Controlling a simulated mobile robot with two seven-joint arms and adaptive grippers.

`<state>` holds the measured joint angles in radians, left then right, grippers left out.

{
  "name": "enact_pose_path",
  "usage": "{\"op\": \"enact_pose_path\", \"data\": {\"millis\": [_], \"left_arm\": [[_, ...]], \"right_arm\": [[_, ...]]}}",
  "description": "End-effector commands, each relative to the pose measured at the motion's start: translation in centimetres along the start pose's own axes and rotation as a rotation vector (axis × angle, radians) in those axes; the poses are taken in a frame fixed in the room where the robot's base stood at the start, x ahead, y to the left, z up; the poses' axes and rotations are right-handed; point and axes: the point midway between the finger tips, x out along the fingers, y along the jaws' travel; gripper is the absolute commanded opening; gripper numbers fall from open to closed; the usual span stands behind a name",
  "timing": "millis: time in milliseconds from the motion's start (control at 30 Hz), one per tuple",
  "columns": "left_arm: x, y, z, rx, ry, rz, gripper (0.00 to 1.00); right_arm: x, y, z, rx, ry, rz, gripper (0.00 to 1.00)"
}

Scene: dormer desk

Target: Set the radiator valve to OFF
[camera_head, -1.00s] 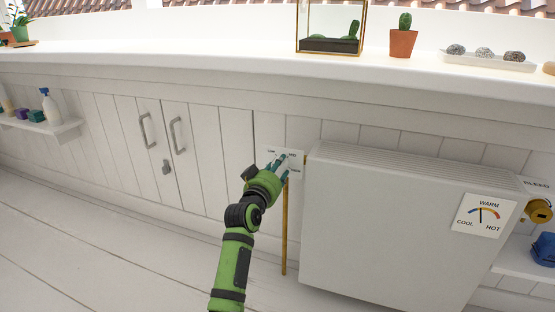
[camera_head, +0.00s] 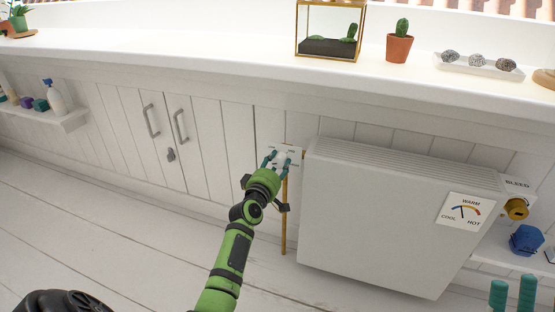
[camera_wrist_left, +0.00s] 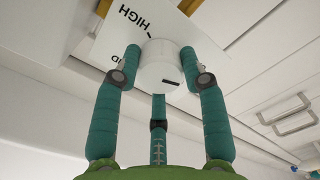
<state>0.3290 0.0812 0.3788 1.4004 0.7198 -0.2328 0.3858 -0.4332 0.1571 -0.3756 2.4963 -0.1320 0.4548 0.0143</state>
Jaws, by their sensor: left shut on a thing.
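The radiator valve is a white round knob (camera_head: 282,156) on a white label plate (camera_head: 293,149), left of the radiator above a brass pipe. My left gripper (camera_head: 275,160) is shut on the knob. In the left wrist view its teal fingers sit around the white knob (camera_wrist_left: 158,66). The knob's face carries a short dark mark at its lower right in that view. The plate (camera_wrist_left: 110,40) reads HIGH, with a partly hidden "ID" below; other labels are hidden or too small to read. My right gripper (camera_head: 512,290) shows only fingertips, standing apart, at the bottom right.
The white radiator (camera_head: 385,215) stands right of the valve, with a COOL-WARM-HOT gauge (camera_head: 464,210) and a brass bleed knob (camera_head: 515,208). A blue object (camera_head: 526,240) sits on a low shelf. A ledge above holds a terrarium (camera_head: 329,32) and a cactus (camera_head: 398,45).

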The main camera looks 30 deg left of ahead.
Motion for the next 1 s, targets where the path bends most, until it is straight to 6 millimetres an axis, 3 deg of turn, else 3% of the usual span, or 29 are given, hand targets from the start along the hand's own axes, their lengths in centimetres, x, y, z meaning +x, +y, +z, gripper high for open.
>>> {"op": "enact_pose_path", "data": {"millis": [33, 400, 1000], "left_arm": [[0.1, 0.6, -1.0, -0.031, 0.019, 0.009, 0.10], [0.1, 0.4, -1.1, -0.209, 0.021, 0.012, 0.10], [0.1, 0.2, -1.1, -0.249, 0.022, 0.011, 0.10]], "right_arm": [[0.2, -0.1, -0.1, 0.000, -0.011, -0.003, 0.40], [0.5, -0.4, 0.4, -0.002, -0.064, -0.011, 0.40], [0.4, -0.3, 1.0, -0.003, -0.098, -0.008, 0.40]]}}
